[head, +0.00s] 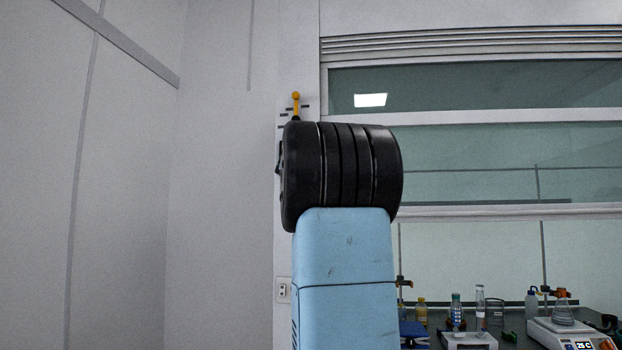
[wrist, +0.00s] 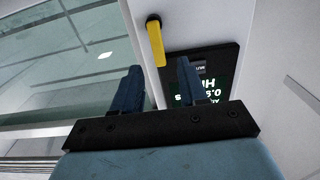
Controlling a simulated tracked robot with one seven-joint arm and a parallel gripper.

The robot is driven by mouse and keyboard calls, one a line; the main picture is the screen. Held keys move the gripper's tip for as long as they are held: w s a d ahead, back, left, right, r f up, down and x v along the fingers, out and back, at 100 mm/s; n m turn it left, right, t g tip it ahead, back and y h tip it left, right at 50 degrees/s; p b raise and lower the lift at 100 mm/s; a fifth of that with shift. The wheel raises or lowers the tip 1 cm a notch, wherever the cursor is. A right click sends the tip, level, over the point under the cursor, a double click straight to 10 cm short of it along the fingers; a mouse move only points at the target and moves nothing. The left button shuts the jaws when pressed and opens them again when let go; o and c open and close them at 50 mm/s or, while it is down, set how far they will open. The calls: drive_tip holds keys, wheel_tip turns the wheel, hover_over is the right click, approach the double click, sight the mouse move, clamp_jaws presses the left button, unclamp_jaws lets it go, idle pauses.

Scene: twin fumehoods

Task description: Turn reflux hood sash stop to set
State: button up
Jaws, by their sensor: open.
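The sash stop is a yellow lever (head: 296,101) on the pale post at the left edge of the hood. In the head view it points upward, just above my black arm joint. The wrist view shows the yellow lever (wrist: 157,45) ahead of my gripper (wrist: 160,65), with a dark pivot at its upper end. My gripper is open, its two blue fingers apart and empty. The lever's lower end shows in the gap between the fingertips; contact is not visible. In the head view my own arm hides the gripper.
A dark display panel (wrist: 206,72) with green and white text sits beside the lever, partly behind one finger. The hood's glass sash (head: 500,160) extends right. Below it, bottles and a hotplate (head: 575,333) with a flask stand on the bench. Bare wall lies left.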

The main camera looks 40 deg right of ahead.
drive_tip(key=shift+x, duration=2.15)
clamp_jaws()
